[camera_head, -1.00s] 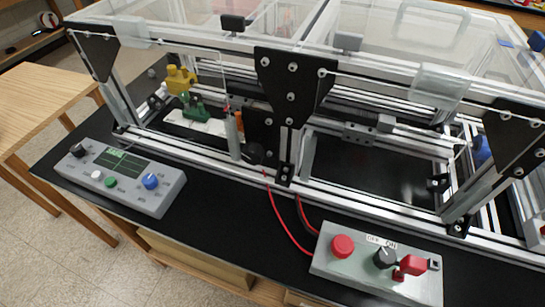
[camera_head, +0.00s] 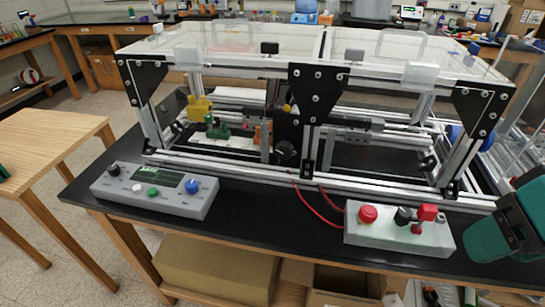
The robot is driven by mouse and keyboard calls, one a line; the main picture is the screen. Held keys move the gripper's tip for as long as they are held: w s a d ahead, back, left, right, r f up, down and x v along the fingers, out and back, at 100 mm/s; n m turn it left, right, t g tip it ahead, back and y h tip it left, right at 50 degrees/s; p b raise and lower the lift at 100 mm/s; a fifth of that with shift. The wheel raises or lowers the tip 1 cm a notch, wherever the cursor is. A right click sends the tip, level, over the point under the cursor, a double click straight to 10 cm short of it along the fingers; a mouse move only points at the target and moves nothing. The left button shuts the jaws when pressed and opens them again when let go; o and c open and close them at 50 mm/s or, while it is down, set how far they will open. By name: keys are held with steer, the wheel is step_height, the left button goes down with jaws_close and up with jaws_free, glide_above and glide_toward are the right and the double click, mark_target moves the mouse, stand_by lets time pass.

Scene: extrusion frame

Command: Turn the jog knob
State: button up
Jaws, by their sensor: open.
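The left control box (camera_head: 155,190) is grey, with a small screen, a blue knob (camera_head: 192,187), a black knob (camera_head: 114,169), and white and green buttons. A round black knob (camera_head: 286,150) also sits low on the frame's middle. No label that I can read says which knob is the jog knob. A teal and black part of my arm (camera_head: 488,240) enters at the right edge, beside the right control box and far from the left one. No gripper fingers can be made out.
The extrusion frame (camera_head: 222,68) with clear top panels fills the middle of the black bench. The right control box (camera_head: 385,236) carries a red button (camera_head: 368,214), a black selector (camera_head: 403,215) and a red lever (camera_head: 427,212). Red cables (camera_head: 315,212) run beside it. A wooden table (camera_head: 50,140) stands left.

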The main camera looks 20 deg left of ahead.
steer(key=w+a+f+m+t+h+b, duration=0.25)
steer(key=w+a+f, duration=0.25)
steer(key=w+f, duration=0.4)
steer(key=n+t+y+p, duration=0.1)
steer(key=n+t+y, duration=0.2)
steer(key=t, duration=1.1)
glide_toward(284, 155)
steer(key=p+x, duration=0.3)
steer(key=x, duration=0.8)
steer(key=shift+w+a, duration=0.1)
steer(key=shift+w, duration=0.1)
